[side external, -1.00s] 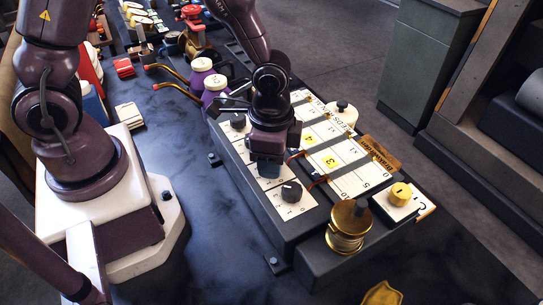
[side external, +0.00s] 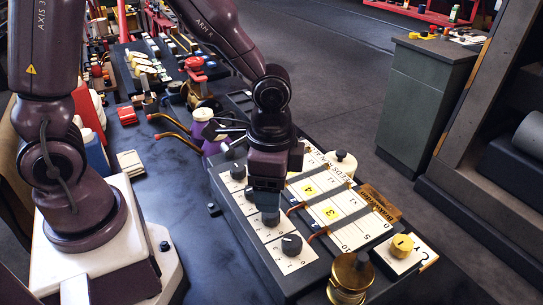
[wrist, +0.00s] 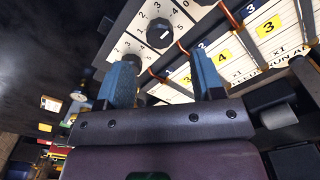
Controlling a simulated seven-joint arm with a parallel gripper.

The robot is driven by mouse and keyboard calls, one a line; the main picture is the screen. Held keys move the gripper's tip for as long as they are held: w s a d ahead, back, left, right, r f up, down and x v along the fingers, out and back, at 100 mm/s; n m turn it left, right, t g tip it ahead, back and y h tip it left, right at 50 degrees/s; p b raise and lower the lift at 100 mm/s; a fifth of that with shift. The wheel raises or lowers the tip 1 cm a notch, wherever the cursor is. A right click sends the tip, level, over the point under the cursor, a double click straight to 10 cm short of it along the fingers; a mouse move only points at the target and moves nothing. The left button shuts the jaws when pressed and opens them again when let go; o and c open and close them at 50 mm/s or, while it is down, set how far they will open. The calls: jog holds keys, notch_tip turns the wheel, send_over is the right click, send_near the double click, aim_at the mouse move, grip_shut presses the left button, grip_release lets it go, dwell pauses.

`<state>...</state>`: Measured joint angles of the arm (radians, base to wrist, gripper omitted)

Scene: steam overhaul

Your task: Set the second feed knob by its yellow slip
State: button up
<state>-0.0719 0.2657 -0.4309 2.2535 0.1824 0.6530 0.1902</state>
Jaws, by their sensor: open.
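The grey control box carries a row of dark feed knobs on white dials. The middle knob (side external: 270,218) shows just below my gripper (side external: 267,198). The near knob (side external: 291,244) is clear of it, and the far knob (side external: 237,171) is behind it. A yellow slip marked 4 (side external: 308,190) lies across from the middle knob; one marked 3 (side external: 331,213) is nearer. In the wrist view a knob (wrist: 160,33), apparently the middle one, stands ahead between the blue fingers of my gripper (wrist: 163,60). The fingers are apart, with nothing held. The knob's setting is hard to read.
A brass knob (side external: 350,276) and a yellow knob (side external: 402,245) stand at the box's near end.

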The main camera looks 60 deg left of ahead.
notch_tip(320, 180, up, 7)
dwell(0.3)
jog(key=s+a+r+n+t, duration=0.5)
jog(key=s+a+r+n, duration=0.2)
jog(key=s+a+r, duration=0.2)
jog(key=shift+a+r+n+t, duration=0.3)
jog(key=shift+r+n, duration=0.1)
jog(key=shift+r, duration=0.15)
jog(key=shift+f, duration=0.1)
dwell(1.5)
